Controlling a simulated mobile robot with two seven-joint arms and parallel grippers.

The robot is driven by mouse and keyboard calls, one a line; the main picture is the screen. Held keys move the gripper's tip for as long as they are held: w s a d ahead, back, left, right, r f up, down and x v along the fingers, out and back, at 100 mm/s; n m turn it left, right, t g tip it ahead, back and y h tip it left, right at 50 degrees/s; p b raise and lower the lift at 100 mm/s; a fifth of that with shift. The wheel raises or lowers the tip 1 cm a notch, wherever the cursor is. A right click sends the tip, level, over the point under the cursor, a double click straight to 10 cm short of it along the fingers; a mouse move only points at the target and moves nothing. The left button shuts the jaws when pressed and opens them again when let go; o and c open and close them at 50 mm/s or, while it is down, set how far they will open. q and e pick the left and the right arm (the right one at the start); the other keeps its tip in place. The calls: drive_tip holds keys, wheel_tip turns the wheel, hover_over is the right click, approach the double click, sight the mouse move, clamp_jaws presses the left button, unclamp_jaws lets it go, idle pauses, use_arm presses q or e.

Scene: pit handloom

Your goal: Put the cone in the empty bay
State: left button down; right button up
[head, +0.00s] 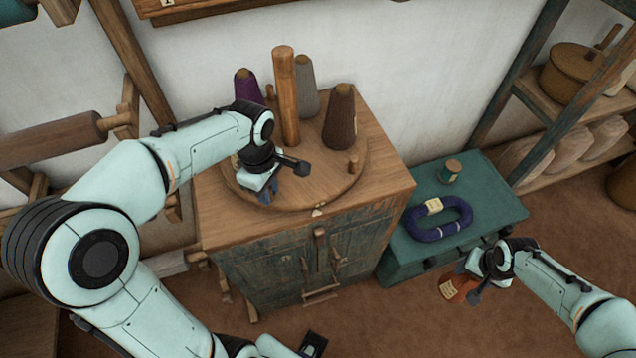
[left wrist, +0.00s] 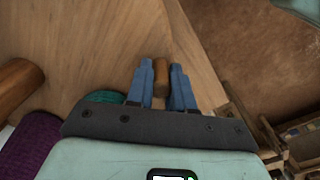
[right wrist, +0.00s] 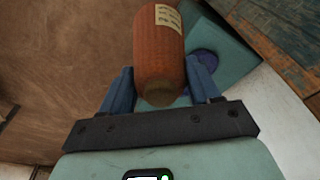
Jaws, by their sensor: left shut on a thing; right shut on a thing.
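A rust-orange cone (head: 453,289) with a cream label is held by my right gripper (head: 474,283), low over the floor at the right. The cone fills the middle of the right wrist view (right wrist: 160,55). My left gripper (head: 268,184) is shut on a short wooden peg (left wrist: 162,75) at the front of the round wooden turntable (head: 310,198). The turntable carries a purple cone (head: 244,84), a grey cone (head: 306,88) and a dark brown cone (head: 340,118) around a central post (head: 286,100). A teal cone (left wrist: 105,97) shows partly in the left wrist view. The turntable's front right is bare.
The turntable sits on a wooden cabinet (head: 300,262). To its right, a low green chest (head: 495,205) bears a blue yarn hank (head: 440,226) and a small tin (head: 450,171). A shelf rack (head: 540,110) stands at the far right. Brown floor lies open in front.

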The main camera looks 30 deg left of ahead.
use_arm(q)
drive_tip(key=shift+w+d+n, duration=0.25)
drive_tip(key=shift+d+n, duration=0.05)
drive_tip(key=shift+d, duration=0.35)
use_arm(e)
drive_tip(key=shift+w+d, duration=0.15)
drive_tip(key=shift+d, duration=0.35)
use_arm(q)
drive_tip(key=c, duration=1)
unclamp_jaws()
use_arm(e)
drive_tip(key=shift+d+f, duration=0.1)
use_arm(q)
wheel_tip(320, 180, up, 12)
drive_tip(key=p, duration=0.1)
drive_tip(key=shift+p, duration=0.3)
use_arm(e)
drive_tip(key=shift+w+r, duration=0.25)
drive_tip(key=shift+r, duration=0.4)
drive_tip(key=shift+w+r, duration=0.2)
drive_tip(key=shift+r, duration=0.4)
